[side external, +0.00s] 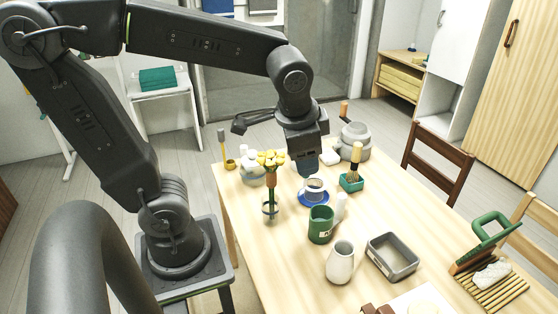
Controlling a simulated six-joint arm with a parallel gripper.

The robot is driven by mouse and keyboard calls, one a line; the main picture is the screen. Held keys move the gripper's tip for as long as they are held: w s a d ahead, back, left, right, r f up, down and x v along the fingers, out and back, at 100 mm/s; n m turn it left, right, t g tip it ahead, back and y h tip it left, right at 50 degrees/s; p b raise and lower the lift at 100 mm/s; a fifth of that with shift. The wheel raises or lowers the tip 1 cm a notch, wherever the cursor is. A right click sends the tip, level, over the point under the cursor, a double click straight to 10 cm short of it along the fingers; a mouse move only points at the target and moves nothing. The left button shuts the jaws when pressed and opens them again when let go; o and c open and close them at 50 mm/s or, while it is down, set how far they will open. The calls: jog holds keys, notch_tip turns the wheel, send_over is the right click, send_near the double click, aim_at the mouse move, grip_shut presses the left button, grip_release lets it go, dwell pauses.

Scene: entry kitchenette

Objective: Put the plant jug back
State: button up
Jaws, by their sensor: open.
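No object can be picked out for certain as the plant jug. A pale rounded vase-like jug (340,264) stands upright near the front of the table (290,262). My gripper (308,172) points down over a small white cup (314,187) on a blue saucer (314,199). It is open. Its fingertips are small and partly hidden, and I cannot tell whether they touch the cup.
A brush in a green holder (351,183) and grey pots (354,142) stand right and behind. A grey tray (392,257) and slatted rack (492,284) lie right.

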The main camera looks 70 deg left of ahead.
jog(key=s+d+n+t+h, duration=0.2)
jog(key=s+n, duration=0.1)
jog(key=s, duration=0.2)
jog(key=shift+s+r+t, duration=0.3)
jog(key=shift+s, duration=0.05)
